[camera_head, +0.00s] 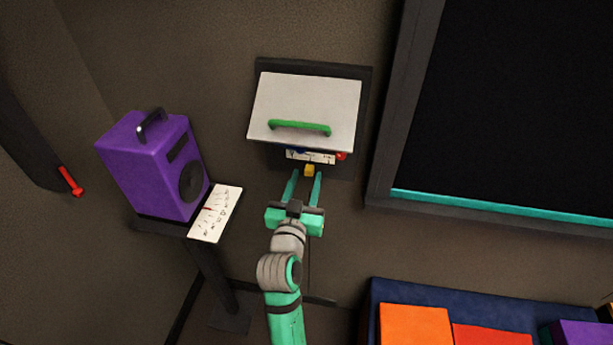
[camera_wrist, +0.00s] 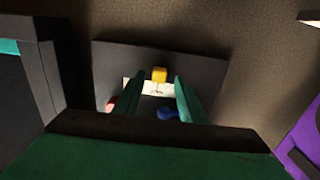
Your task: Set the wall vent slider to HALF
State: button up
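A dark wall panel (camera_head: 366,85) carries a raised pale cover (camera_head: 305,103) with a green handle (camera_head: 299,128). Below the cover, a small yellow knob (camera_head: 309,170) stands out in front of a white scale plate (camera_head: 318,158); it is likely the slider's knob, but no label is readable. My gripper (camera_head: 304,174) is open, its two green fingers pointing at the panel on either side of the yellow knob. In the wrist view, the yellow knob (camera_wrist: 160,74) shows between the fingertips (camera_wrist: 158,80), with a gap on each side; I cannot tell the depth.
A blue knob (camera_wrist: 166,113) and a red knob (camera_wrist: 111,106) sit on the same panel. A dark framed board (camera_head: 400,110) is right.

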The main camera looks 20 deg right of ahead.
jog(key=v, duration=0.9)
jog(key=s+a+f+n+y, duration=0.3)
jog(key=s+a+f, duration=0.1)
jog(key=s+f, duration=0.35)
jog(key=s+a+f+n+y, duration=0.2)
jog(key=s+a+f+y, duration=0.15)
jog(key=s+f, duration=0.35)
jog(key=s+a+f+y, duration=0.1)
jog(key=s+a, duration=0.2)
jog(key=s, duration=0.7)
jog(key=s+a+f+y, duration=0.1)
jog(key=s+a, duration=0.1)
jog(key=s, duration=0.8)
jog(key=shift+a+f+n, duration=0.35)
jog(key=shift+a+n, duration=0.05)
jog(key=shift+s+d, duration=0.1)
jog(key=shift+s, duration=0.05)
